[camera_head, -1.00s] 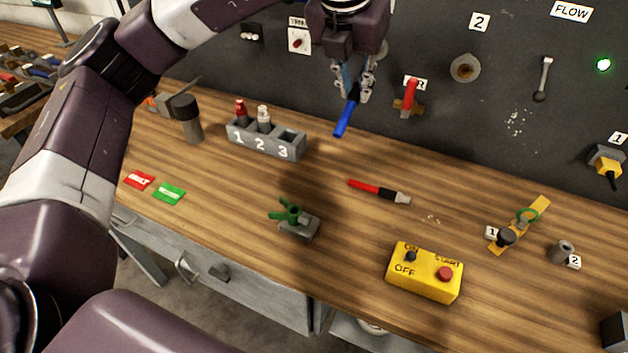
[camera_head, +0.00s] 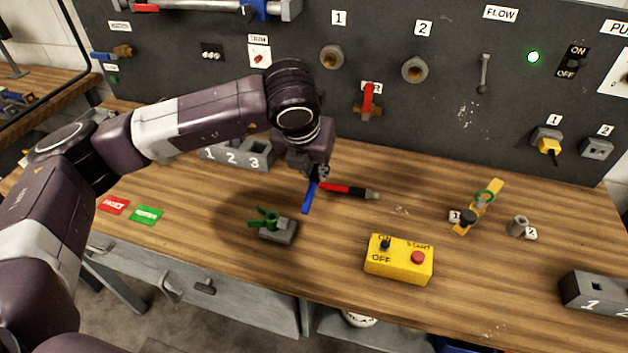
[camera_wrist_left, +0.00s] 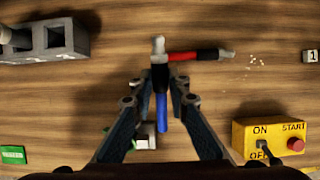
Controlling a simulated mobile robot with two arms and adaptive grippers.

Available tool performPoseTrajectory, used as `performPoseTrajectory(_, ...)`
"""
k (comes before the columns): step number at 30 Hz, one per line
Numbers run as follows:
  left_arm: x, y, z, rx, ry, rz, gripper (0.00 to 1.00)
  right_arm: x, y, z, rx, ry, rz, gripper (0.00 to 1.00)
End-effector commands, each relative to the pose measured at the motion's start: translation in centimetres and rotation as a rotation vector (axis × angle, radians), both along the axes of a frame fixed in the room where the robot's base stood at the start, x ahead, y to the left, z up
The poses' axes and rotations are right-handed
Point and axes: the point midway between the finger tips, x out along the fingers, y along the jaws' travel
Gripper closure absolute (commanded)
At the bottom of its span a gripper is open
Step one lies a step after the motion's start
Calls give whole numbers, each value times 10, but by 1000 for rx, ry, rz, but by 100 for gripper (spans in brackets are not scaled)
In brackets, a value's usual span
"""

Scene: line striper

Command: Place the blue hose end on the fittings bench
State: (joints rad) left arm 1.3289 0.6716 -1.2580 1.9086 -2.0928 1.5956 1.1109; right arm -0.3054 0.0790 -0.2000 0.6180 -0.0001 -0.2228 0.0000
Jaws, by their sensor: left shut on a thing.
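The blue hose end (camera_head: 308,197) is in my left gripper (camera_head: 317,172), over the middle of the wooden fittings bench (camera_head: 345,224). In the left wrist view my left gripper (camera_wrist_left: 160,96) is shut on the blue hose end (camera_wrist_left: 162,112), with its black collar and silver tip pointing up the picture. In the head view the blue end hangs downward, slightly tilted. I cannot tell whether it touches the bench top. My right gripper is not in view.
A red hose end (camera_head: 343,188) lies close behind and right of the blue one. A green clamp-like piece (camera_head: 272,224) stands to the left, and a yellow switch box (camera_head: 399,262) in front right. A grey numbered holder (camera_head: 236,156) is behind my arm.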

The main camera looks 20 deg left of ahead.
Motion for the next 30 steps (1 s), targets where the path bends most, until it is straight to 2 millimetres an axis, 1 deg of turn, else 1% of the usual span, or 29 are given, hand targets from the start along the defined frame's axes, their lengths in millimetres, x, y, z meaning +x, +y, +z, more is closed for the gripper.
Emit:
performPoseTrajectory(1, 0, 1, -3, 1, 1, 0, 100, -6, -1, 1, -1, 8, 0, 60)
performPoseTrajectory(3, -1, 1, -11, 2, 4, 0, 100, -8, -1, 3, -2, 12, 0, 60)
performPoseTrajectory(7, -1, 1, -31, 2, 6, 0, 100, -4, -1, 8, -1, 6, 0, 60)
performPoseTrajectory(10, -1, 1, -41, 1, 2, 0, 100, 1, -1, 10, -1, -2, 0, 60)
performPoseTrajectory(16, 0, 1, -43, 1, 1, 0, 100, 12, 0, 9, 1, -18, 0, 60)
performPoseTrajectory(22, 0, 0, -47, 0, 0, -1, 100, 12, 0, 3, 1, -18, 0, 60)
performPoseTrajectory(23, 0, 0, -45, 0, 1, -1, 81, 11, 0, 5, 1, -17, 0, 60)
performPoseTrajectory(24, 0, 0, -45, 1, 1, 0, 77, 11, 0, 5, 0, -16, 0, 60)
performPoseTrajectory(27, 0, 0, -45, 1, 1, 0, 67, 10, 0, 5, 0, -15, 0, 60)
performPoseTrajectory(30, 0, 0, -45, 1, 1, 0, 67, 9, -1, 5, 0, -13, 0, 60)
